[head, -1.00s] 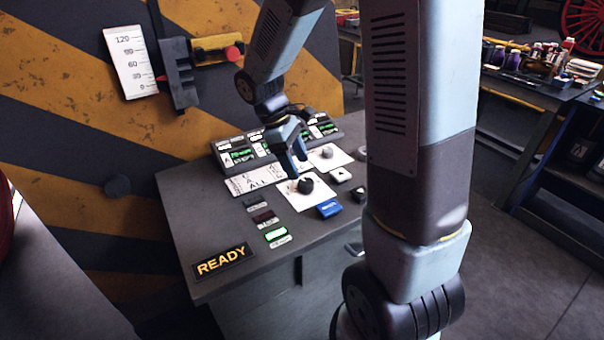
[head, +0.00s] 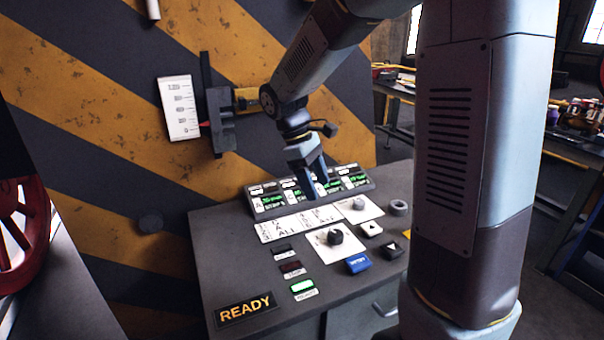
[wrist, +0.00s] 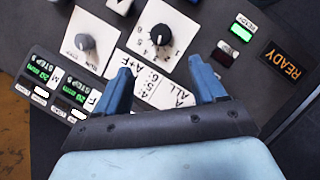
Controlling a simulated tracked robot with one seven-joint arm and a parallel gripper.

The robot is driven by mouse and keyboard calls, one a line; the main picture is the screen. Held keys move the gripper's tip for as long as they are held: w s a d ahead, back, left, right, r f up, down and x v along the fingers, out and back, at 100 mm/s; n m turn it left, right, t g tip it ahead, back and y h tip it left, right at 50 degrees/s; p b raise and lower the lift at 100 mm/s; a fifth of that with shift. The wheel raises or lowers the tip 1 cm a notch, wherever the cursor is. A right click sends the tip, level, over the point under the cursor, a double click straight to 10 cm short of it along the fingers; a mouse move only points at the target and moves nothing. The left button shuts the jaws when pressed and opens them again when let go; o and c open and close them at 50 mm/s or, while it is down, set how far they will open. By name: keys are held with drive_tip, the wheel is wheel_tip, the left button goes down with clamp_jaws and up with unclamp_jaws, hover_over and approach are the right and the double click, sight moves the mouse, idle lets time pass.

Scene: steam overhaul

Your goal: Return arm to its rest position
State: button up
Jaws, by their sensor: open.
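My gripper (head: 315,180) hangs over the back part of the grey control desk (head: 225,250), in front of the row of green-lit displays (head: 268,205). In the wrist view its two blue fingers (wrist: 165,88) stand apart with nothing between them. Beyond the fingertips lie a black knob (wrist: 160,34) and a grey knob (wrist: 86,42) on white plates. The fingers appear above the desk top, not touching the knobs. My arm reaches down from the upper right, and its upright link covers the right side of the desk.
A lit READY sign (head: 245,309), a blue button (head: 358,263) and a green-lit button (head: 303,287) are on the desk. A red wheel (head: 35,225) is at left, a cluttered bench (head: 565,150) at right.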

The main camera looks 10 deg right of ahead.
drive_tip(key=s+d+r+m+t+y, duration=0.1)
drive_tip(key=s+r+m+t, duration=0.3)
drive_tip(key=s, duration=0.5)
drive_tip(key=s+d+r+m+t+y, duration=0.2)
drive_tip(key=s+d+r+m+t, duration=0.2)
drive_tip(key=s+r+m, duration=0.2)
drive_tip(key=s, duration=0.2)
drive_tip(key=shift+s+r+y, duration=0.3)
drive_tip(key=shift+s+r, duration=0.05)
drive_tip(key=shift+r, duration=0.05)
